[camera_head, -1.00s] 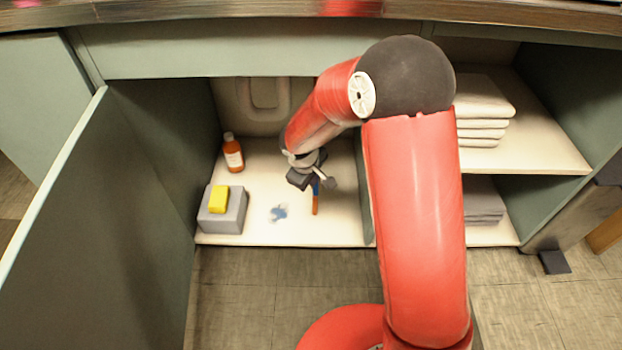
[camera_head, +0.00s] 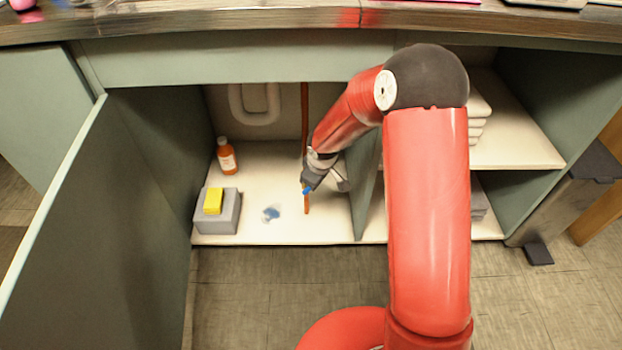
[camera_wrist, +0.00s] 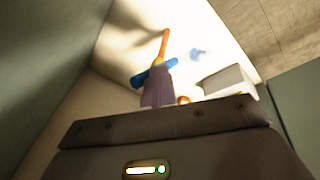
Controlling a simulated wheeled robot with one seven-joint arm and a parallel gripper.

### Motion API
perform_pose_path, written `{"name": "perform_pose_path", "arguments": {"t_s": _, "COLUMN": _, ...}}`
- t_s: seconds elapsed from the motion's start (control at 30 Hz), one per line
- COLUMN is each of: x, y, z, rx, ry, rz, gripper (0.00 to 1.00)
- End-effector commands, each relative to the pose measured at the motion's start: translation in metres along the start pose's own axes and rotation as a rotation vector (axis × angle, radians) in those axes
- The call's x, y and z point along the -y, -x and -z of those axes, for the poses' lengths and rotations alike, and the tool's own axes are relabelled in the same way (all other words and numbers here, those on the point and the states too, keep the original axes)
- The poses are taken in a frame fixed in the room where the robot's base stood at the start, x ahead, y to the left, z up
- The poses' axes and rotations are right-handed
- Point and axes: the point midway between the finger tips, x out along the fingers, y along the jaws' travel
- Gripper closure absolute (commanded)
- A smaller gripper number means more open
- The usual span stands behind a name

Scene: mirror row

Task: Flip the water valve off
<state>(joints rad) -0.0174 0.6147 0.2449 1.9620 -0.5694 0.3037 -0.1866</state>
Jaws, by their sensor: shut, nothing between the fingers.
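The water valve has a blue handle (camera_head: 307,190) on an upright orange-brown pipe (camera_head: 304,120) inside the open cabinet. In the wrist view, the blue handle (camera_wrist: 155,72) lies roughly crosswise to the pipe (camera_wrist: 165,44). My gripper (camera_head: 308,185) is at the valve, just right of the pipe in the head view, and hides part of the handle. In the wrist view, my gripper's fingers (camera_wrist: 157,88) are shut and empty. They overlap the handle's near side; I cannot tell whether they touch it.
An orange bottle (camera_head: 227,157) and a grey box (camera_head: 218,220) with a yellow sponge (camera_head: 213,200) stand left on the cabinet floor. A crumpled blue-white item (camera_head: 271,213) lies between. The open door (camera_head: 95,220) bounds the left; a divider (camera_head: 366,195) stands close right.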

Motion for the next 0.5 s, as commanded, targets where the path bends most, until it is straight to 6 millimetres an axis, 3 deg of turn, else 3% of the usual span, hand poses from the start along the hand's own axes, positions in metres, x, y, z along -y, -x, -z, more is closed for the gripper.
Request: {"name": "perform_pose_path", "arguments": {"t_s": 0.5, "x": -0.017, "y": -0.025, "z": -0.036, "rx": 0.001, "ry": -0.003, "rz": -0.002, "gripper": 1.00}}
